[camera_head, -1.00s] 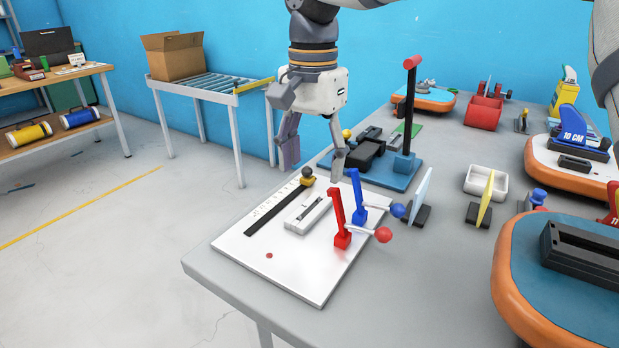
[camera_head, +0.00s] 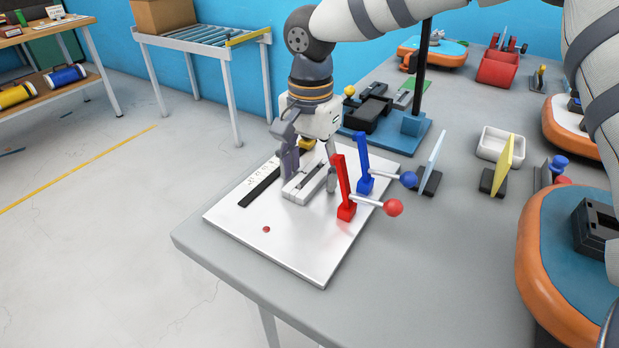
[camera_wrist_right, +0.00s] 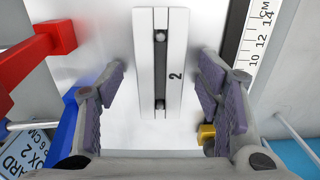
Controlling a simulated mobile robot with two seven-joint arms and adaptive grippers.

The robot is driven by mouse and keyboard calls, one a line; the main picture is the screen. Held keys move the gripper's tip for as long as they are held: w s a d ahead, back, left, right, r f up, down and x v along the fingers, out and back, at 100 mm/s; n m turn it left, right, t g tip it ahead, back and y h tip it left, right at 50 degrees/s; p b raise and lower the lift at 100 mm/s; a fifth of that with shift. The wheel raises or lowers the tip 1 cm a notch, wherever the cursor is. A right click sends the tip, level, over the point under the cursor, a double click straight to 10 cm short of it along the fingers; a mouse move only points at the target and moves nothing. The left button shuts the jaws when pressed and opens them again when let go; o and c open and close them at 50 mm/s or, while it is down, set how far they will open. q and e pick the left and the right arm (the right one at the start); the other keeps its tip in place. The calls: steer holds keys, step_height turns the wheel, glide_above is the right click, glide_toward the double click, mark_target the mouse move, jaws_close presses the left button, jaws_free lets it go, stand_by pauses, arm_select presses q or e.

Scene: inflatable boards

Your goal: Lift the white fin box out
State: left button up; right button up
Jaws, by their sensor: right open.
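The white fin box (camera_head: 296,194) lies on the white board (camera_head: 276,248), beside the black ruler strip. In the right wrist view the fin box (camera_wrist_right: 173,60) shows a dark slot with two round studs and the number 2. My right gripper (camera_head: 307,184) is open and low over the fin box. In the right wrist view its purple-padded fingers (camera_wrist_right: 162,95) stand on both sides of the box, with gaps between pads and box. The red clamp (camera_head: 345,190) and the blue clamp (camera_head: 363,165) stand upright on the board to the right. My left gripper is not in view.
A blue stand (camera_head: 402,128) with a dark post stands behind the board. A white tray (camera_head: 497,144), a yellow panel (camera_head: 503,165) and an orange-rimmed board (camera_head: 535,285) are on the right. The table's front left is clear.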

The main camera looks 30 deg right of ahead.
steer(key=shift+r, duration=0.1)
steer(key=c, duration=1.3)
